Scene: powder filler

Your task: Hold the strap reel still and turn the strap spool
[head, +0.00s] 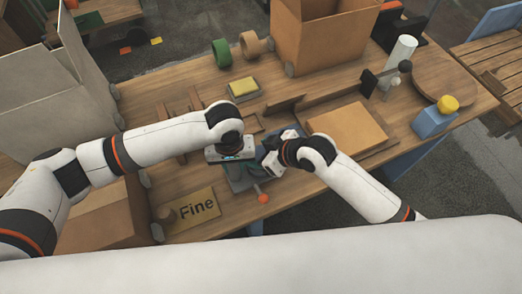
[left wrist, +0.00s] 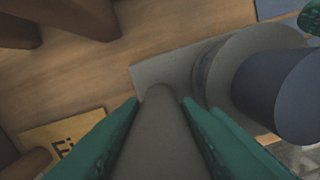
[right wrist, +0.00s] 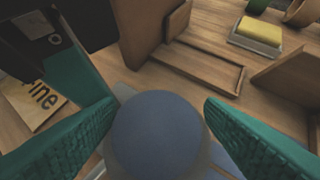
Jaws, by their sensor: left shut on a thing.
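The strap reel (head: 240,182) is a grey-blue device on the wooden table, mostly hidden under my grippers in the head view. In the left wrist view, my left gripper (left wrist: 162,103) is shut on a grey post (left wrist: 157,140) of the reel, above its grey base plate (left wrist: 165,73). The blue strap spool (left wrist: 285,90), with its grey round flange, sits just right of that post. In the right wrist view, my right gripper (right wrist: 160,108) has its fingers apart on either side of the spool's round blue end (right wrist: 158,135). I cannot tell whether they touch it.
A "Fine" sign (head: 197,208) and an orange ball (head: 263,198) are near the table's front edge. A yellow sponge (head: 243,87), tape rolls, and a cardboard box (head: 320,35) are behind.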

